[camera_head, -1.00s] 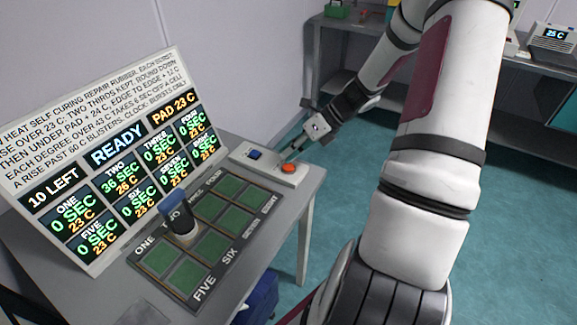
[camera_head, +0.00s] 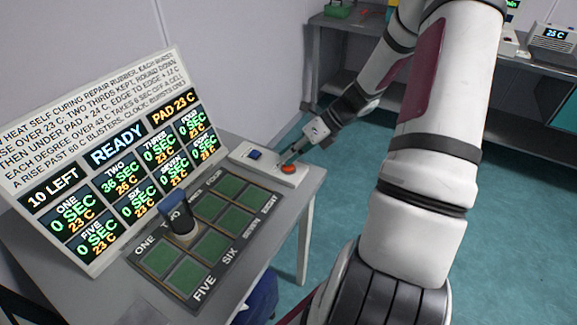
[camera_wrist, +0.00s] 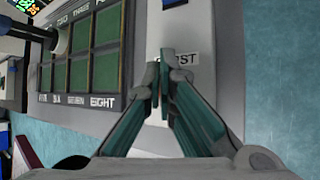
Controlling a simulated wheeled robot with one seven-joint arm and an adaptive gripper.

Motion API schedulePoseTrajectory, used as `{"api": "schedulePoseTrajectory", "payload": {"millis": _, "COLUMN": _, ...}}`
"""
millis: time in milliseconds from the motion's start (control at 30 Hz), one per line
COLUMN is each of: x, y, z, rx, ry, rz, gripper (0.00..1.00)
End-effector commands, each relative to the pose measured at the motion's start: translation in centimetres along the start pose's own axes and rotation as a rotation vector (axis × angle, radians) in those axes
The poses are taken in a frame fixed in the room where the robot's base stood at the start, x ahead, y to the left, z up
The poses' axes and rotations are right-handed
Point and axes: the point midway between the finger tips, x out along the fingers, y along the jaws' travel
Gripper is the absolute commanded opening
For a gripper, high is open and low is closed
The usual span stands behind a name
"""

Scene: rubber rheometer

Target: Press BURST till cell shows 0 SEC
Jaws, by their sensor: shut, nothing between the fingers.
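The control box (camera_head: 240,149) at the table's right end carries an orange-red button (camera_head: 289,169) and a blue button (camera_head: 255,155). My gripper (camera_head: 285,160) is shut and empty, its tips right beside the orange-red button; contact cannot be told. In the wrist view my fingertips (camera_wrist: 165,88) cover part of a label (camera_wrist: 184,58) ending in "ST"; the red button is hidden there. The display board (camera_head: 115,150) reads 10 LEFT, READY, PAD 23 C. Cell TWO shows 36 SEC, 26 C; the other legible cells show 0 SEC, 23 C.
A blue-topped heating pad (camera_head: 178,220) stands upright at cell TWO of the green-celled plate (camera_head: 205,292). The grey table (camera_head: 262,225) holds these things. A bench (camera_head: 480,72) stands at the back right. The blue-green floor between is clear.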

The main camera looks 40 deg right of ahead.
Motion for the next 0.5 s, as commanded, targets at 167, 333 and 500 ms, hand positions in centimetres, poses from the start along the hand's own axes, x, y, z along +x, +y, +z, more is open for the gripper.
{"api": "schedulePoseTrajectory", "payload": {"millis": 167, "x": 0.16, "y": -0.11, "z": -0.13, "rx": 0.001, "ry": 0.0, "rz": 0.0, "gripper": 0.0}}
{"api": "schedulePoseTrajectory", "payload": {"millis": 333, "x": 0.29, "y": -0.21, "z": -0.23, "rx": 0.001, "ry": 0.001, "rz": 0.0, "gripper": 0.0}}
{"api": "schedulePoseTrajectory", "payload": {"millis": 500, "x": 0.42, "y": -0.3, "z": -0.34, "rx": 0.001, "ry": 0.001, "rz": 0.0, "gripper": 0.0}}
